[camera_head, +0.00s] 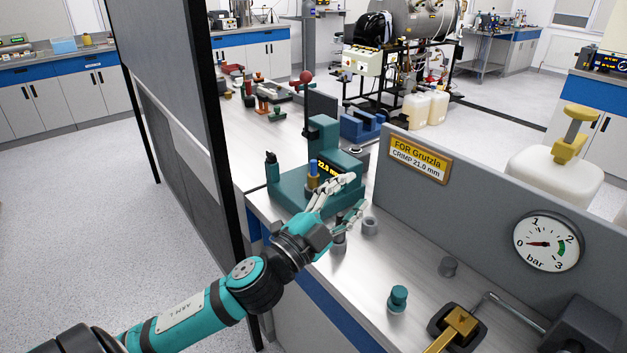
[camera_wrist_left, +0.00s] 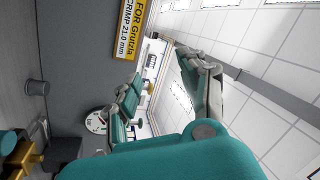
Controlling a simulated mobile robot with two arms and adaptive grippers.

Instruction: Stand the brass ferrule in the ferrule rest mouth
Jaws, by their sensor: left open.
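A small brass cylinder, which looks like the brass ferrule (camera_head: 312,182), stands upright on the teal crimping machine (camera_head: 289,200), with a blue piece above it. My left gripper (camera_head: 355,193) is open and empty, just right of the ferrule and in front of the machine. Its fingers also show in the left wrist view (camera_wrist_left: 168,92), with nothing between them. A hollow grey cup (camera_head: 370,226) stands on the bench just beyond the gripper; I cannot tell whether it is the ferrule rest. Another grey piece (camera_head: 339,243) is partly hidden by the fingers. My right gripper is out of view.
A grey panel with a yellow sign (camera_head: 418,160) and a pressure gauge (camera_head: 547,243) bounds the bench's far side.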

